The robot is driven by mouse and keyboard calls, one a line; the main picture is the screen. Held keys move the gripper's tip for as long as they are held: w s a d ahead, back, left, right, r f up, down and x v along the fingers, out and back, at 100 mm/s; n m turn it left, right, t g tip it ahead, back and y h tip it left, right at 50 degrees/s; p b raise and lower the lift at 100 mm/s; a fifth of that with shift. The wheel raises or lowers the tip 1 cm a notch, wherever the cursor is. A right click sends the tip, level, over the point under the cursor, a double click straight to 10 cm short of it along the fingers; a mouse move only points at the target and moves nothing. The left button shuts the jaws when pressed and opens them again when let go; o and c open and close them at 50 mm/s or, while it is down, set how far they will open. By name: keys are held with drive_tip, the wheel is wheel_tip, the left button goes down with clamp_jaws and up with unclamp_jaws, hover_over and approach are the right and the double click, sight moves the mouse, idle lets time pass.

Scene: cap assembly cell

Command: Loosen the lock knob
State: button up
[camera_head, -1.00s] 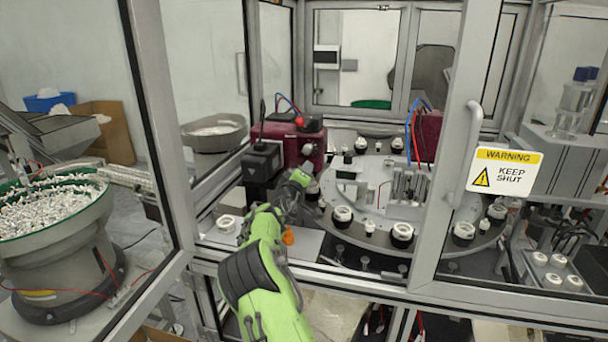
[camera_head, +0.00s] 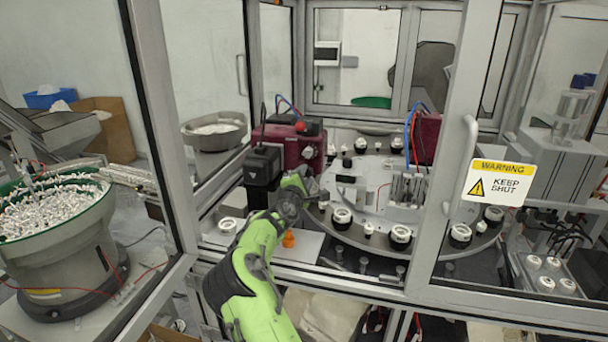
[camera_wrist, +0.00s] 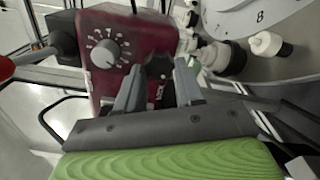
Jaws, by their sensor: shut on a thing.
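The lock knob (camera_wrist: 158,68) is a dark knob on the front of the maroon box (camera_wrist: 110,22). In the wrist view it sits between the two fingers of my gripper (camera_wrist: 158,88), which is shut on it. The fingers hide part of the knob, and dark lettering beside it is only partly readable. In the head view the maroon box (camera_head: 304,148) stands inside the cell at the left of the turntable. My gripper (camera_head: 302,182) is at its front lower side; the knob is hidden there.
A grey numbered dial (camera_wrist: 105,53) sits left of the fingers. The round turntable (camera_head: 385,195) with white and black caps is close at the right. An orange piece (camera_head: 288,238) stands below my wrist. The door frame (camera_head: 450,150) with a warning sign (camera_head: 496,182) is at the right.

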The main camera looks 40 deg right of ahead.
drive_tip(key=shift+n+p, duration=0.4)
drive_tip(key=shift+n, duration=0.7)
drive_tip(key=shift+f, duration=0.1)
drive_tip(key=o, duration=1)
drive_tip(key=shift+o, duration=0.2)
drive_tip(key=b+v, duration=0.3)
drive_tip(key=v, duration=1.3)
drive_tip(key=shift+d, duration=0.1)
drive_tip(key=shift+w+f, duration=0.1)
